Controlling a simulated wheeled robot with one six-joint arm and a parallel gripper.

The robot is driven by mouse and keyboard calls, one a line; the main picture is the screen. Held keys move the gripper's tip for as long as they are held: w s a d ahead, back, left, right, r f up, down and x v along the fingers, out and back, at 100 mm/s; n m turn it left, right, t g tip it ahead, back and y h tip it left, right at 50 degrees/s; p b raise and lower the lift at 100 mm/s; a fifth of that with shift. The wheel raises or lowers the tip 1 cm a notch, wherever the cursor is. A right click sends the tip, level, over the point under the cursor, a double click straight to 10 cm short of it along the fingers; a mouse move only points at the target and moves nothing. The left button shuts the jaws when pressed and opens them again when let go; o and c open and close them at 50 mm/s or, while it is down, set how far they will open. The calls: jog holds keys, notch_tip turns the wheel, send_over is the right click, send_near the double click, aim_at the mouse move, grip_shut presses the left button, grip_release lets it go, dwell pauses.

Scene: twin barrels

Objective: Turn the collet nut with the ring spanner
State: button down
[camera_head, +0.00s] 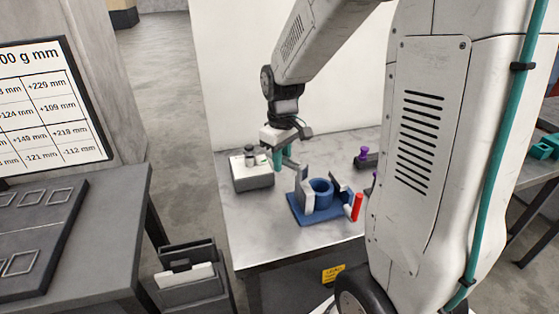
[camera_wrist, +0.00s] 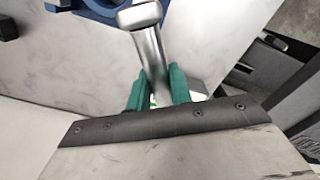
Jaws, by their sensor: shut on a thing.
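My gripper (camera_wrist: 158,90) has two teal fingers, shut on the handle of a shiny metal tool, which I take to be the ring spanner (camera_wrist: 149,45). Its thicker head points away from the fingers, towards the top of the wrist view; whether it is a full ring cannot be told. In the head view my gripper (camera_head: 281,158) hangs above the table, between a grey block (camera_head: 254,180) on the left and a blue fixture (camera_head: 307,214) on the right. Small dark cylindrical parts (camera_head: 249,153) stand on the block; I cannot tell whether one is the collet nut.
The blue fixture carries a blue round cup (camera_head: 321,188) and grey uprights. A red cylinder (camera_head: 357,206) stands at its right, and a purple-topped part (camera_head: 362,154) lies behind. The marble table (camera_head: 250,242) is bare at front left. A dark bin (camera_head: 190,283) stands below.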

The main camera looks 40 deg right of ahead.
jog(key=shift+w+d+n, duration=0.25)
jog(key=shift+d+n, duration=0.25)
jog(key=shift+d, duration=0.05)
jog(key=shift+w+d+n, duration=0.25)
jog(key=shift+d+n, duration=0.25)
jog(key=shift+w+d+n, duration=0.2)
jog(key=shift+d+n, duration=0.3)
jog(key=shift+w+d+n, duration=0.6)
jog(key=shift+d+n, duration=0.25)
jog(key=shift+n, duration=0.15)
jog(key=shift+w+d+n, duration=0.75)
jog(key=shift+n, duration=0.25)
jog(key=shift+s+a+m, duration=0.2)
jog(key=shift+s+m, duration=0.05)
jog(key=shift+m, duration=0.05)
